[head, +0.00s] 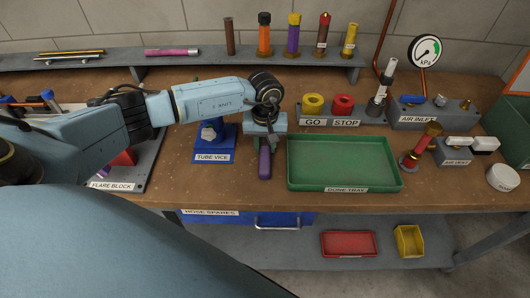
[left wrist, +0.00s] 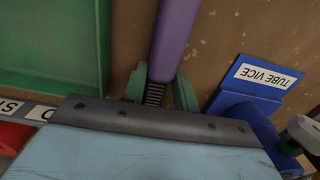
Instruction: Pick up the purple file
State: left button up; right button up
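The purple file (head: 265,163) shows in the head view as a purple handle below my left gripper, over the front of the bench beside the green tray. In the left wrist view the purple file (left wrist: 174,38) runs up from between the fingers, and a dark ridged part shows below its handle. My left gripper (head: 266,138) points down; in the left wrist view its green fingers (left wrist: 162,82) stand close on both sides of the handle and appear shut on it. Whether the file is off the bench I cannot tell. My right gripper is not in view.
The green tray (head: 343,187) is just right of the file. The blue tube vice (head: 212,150) stands close to its left. GO and STOP rings (head: 328,105) and the air inlet block (head: 425,118) are behind. Several upright tubes stand on the grey back shelf (head: 200,58).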

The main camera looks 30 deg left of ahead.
aim_at(265, 145)
pick_arm(q)
grip_shut()
jog(key=shift+r, duration=0.1)
notch_tip(265, 145, up, 10)
dwell(0.3)
